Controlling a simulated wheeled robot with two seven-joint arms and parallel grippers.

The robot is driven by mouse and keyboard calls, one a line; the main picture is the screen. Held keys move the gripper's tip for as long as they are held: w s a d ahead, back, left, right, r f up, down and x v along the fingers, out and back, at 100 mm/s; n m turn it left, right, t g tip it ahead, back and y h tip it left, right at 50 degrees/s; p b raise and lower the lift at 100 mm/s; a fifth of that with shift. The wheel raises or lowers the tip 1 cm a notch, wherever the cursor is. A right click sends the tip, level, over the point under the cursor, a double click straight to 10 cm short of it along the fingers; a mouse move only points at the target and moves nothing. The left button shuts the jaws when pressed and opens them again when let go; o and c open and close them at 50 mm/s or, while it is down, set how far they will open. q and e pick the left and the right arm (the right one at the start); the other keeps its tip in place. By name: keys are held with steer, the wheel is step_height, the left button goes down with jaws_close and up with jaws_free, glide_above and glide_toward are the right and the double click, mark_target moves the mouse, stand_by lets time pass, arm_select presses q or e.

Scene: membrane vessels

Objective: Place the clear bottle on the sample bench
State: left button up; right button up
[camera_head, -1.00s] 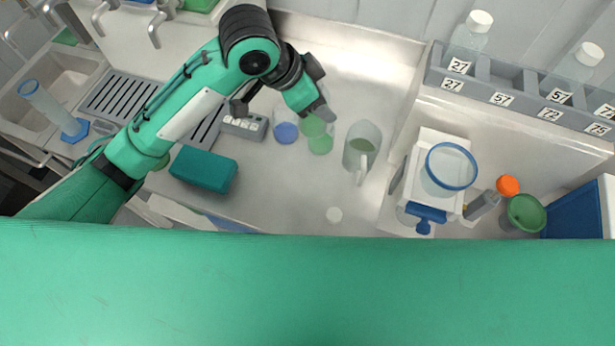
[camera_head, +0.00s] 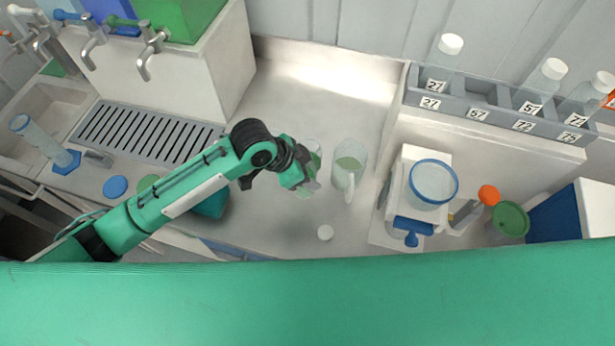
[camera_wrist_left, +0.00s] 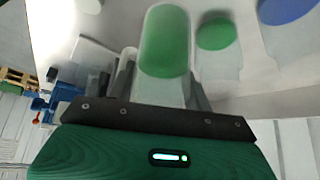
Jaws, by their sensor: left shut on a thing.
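My left gripper (camera_head: 312,178) is shut on a clear vessel (camera_head: 314,152) that shows green at its top or inside; the fingers partly hide it. In the left wrist view the vessel (camera_wrist_left: 164,45) stands between the fingers, close and large. I cannot tell whether it is clear of the bench surface. Clear bottles with white caps, such as the left one (camera_head: 440,65), stand in a grey rack (camera_head: 500,117) at the upper right, with one slot empty. The pale bench (camera_head: 270,215) lies under the gripper. My right gripper is not in view.
A clear jug (camera_head: 349,163) stands just right of the gripper. A white device with a blue-rimmed cup (camera_head: 432,183) is further right. A teal block (camera_head: 211,204) is partly behind my arm. Bench behind the gripper is clear.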

arm_select(q)
step_height(320, 180, down, 4)
steer(key=shift+r+p, duration=0.25)
steer(key=shift+p, duration=0.15)
steer(key=shift+f, duration=0.45)
steer(key=shift+f, duration=0.1)
steer(key=o, duration=1.2)
steer(key=b+v, duration=0.2)
steer(key=v, duration=1)
